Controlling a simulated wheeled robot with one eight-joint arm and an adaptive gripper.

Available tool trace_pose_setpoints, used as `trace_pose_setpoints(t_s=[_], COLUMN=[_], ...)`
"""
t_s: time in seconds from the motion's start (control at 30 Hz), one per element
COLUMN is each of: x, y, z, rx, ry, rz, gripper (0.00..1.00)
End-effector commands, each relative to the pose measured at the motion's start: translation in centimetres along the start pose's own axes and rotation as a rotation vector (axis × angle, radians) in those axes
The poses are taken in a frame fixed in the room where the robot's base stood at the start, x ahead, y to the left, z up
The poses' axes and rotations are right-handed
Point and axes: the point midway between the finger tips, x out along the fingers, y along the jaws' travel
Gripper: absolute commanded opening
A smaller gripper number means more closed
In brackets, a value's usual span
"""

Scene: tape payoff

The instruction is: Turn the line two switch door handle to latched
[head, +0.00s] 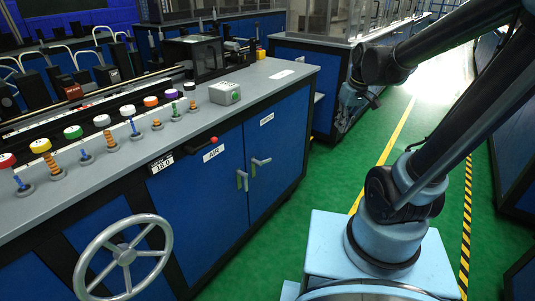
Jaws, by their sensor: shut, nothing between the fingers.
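Two blue cabinet doors stand side by side at the front of the near bench. The left door (225,205), under a label reading AIR, has a pale handle (242,181) that hangs upright. The right door (275,140) has a handle (261,162) with its lever out sideways to the right. Its label (267,119) is too small to read, so I cannot tell which door is line two's. My gripper (348,112) is shut and empty, up and right of both handles, apart from them and beyond the bench's right end.
A large grey handwheel (123,257) stands out from the bench front at lower left. A red-knobbed lever (213,140) juts out above the AIR label. Several coloured knobs and a grey box (225,93) sit on the benchtop. Green floor (290,215) is clear before the doors.

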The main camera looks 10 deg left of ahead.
Motion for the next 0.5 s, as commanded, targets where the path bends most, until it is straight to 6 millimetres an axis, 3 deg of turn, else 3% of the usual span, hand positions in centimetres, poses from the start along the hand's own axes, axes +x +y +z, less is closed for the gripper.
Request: trace_pose_setpoints(t_s=[0.1,0.5], x=[1.1,6.8], y=[-1.3,-7.3], z=[-3.3,-12.8], rx=[-0.080,-0.342], ry=[0.002,0.011], rz=[-0.025,-0.114], gripper=[0.00,0.00])
